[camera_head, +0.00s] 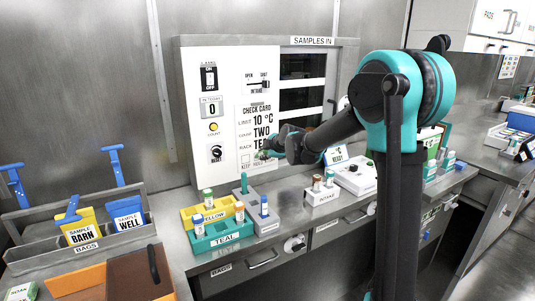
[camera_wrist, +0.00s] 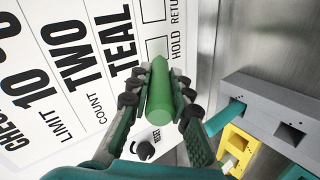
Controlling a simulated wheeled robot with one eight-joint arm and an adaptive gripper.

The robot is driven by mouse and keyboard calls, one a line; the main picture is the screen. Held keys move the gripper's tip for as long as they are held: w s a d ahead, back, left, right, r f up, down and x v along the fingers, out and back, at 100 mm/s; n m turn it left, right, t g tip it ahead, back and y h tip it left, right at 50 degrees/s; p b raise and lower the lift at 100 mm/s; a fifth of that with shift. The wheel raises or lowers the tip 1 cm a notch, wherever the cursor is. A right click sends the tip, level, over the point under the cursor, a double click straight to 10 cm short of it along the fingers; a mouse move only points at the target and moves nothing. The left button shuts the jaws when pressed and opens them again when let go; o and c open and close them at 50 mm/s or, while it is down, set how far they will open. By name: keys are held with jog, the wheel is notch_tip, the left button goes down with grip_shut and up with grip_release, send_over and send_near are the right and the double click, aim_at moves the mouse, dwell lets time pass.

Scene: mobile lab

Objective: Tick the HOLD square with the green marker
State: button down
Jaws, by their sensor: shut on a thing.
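The check card (camera_head: 258,118) is a white sheet on the upright panel, with LIMIT, COUNT and RACK lines. In the wrist view the card (camera_wrist: 70,65) fills the upper left. The HOLD square (camera_wrist: 157,46) is an outlined box beside the word HOLD, its lower part hidden by the marker; I see no mark in the visible part. My gripper (camera_wrist: 160,108) is shut on the green marker (camera_wrist: 160,90), whose tip points at the card by the HOLD square. I cannot tell whether the tip touches. In the head view my gripper (camera_head: 272,150) is at the card's lower right.
Another empty square (camera_wrist: 153,10) lies beside RETURN. A black RESET knob (camera_head: 216,153) is left of the card. Below are a grey holder (camera_wrist: 275,110), a yellow rack (camera_head: 212,214), a teal rack (camera_head: 222,241) and the INTAKE block (camera_head: 322,196).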

jog(key=shift+s+a, duration=0.25)
jog(key=shift+a, duration=0.1)
jog(key=shift+s+d, duration=0.55)
jog(key=shift+s, duration=0.25)
jog(key=shift+s+d, duration=0.55)
jog(key=shift+s, duration=0.3)
jog(key=shift+s+d, duration=0.55)
jog(key=shift+s, duration=0.25)
jog(key=shift+s+d, duration=0.45)
jog(key=shift+s, duration=0.2)
jog(key=shift+s+d, duration=0.4)
jog(key=shift+s, duration=0.2)
jog(key=shift+w+a, duration=0.65)
jog(key=shift+w, duration=0.35)
jog(key=shift+w+a, duration=0.7)
jog(key=shift+w, duration=0.35)
jog(key=shift+w+a, duration=0.65)
jog(key=shift+w, duration=0.35)
jog(key=shift+w+a, duration=0.45)
jog(key=shift+w, duration=0.25)
